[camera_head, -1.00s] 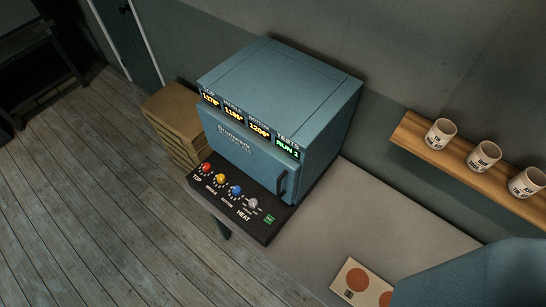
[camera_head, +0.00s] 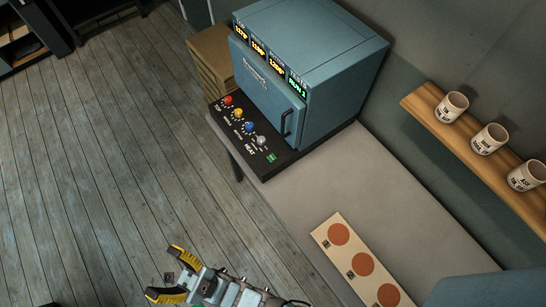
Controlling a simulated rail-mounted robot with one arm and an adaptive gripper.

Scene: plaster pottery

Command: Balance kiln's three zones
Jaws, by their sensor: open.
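The blue kiln (camera_head: 335,85) stands on the table at the upper middle, its door shut. Its display row (camera_head: 268,58) shows amber readings for three zones and a green RUN 1; the amber digits are too small to read surely. The black control panel (camera_head: 250,158) in front carries a red knob (camera_head: 227,101), a yellow knob (camera_head: 238,112), a blue knob (camera_head: 249,127), a grey HEAT knob (camera_head: 261,140) and a green button (camera_head: 271,157). My gripper (camera_head: 160,273), with yellow-edged fingers, is open and empty at the bottom left, over the floor and well apart from the panel.
A board with orange discs (camera_head: 328,226) lies on the grey table (camera_head: 340,180). A wooden shelf (camera_head: 418,103) at right holds three labelled cups (camera_head: 452,107). A brown box stack (camera_head: 210,62) stands left of the kiln. Wooden floor lies open at left.

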